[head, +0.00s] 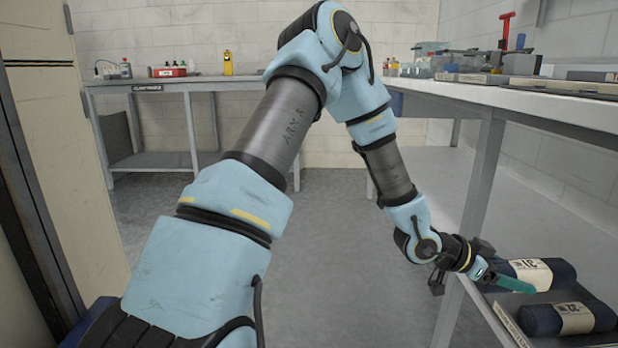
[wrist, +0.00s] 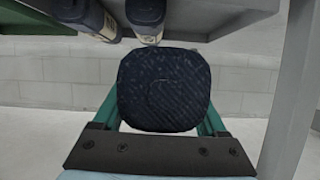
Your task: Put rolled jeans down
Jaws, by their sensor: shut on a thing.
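My gripper (head: 508,278), with green fingers, is at the lower right of the head view, beside the right bench's lower level. It is shut on a dark blue roll of jeans (head: 548,271) with a white label. In the wrist view the held roll (wrist: 163,90) shows end-on, filling the space between the fingers. A second labelled roll (head: 540,321) lies just nearer in the head view. Two other rolls show at the top of the wrist view, one left (wrist: 75,12) and one in the middle (wrist: 146,14). Whether the held roll touches its support is unclear.
A grey bench leg (head: 484,170) stands close to my gripper. The lower level has a front edge with a label strip (head: 510,325). The right bench top (head: 570,108) overhangs it. The grey floor (head: 340,250) in the middle is clear.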

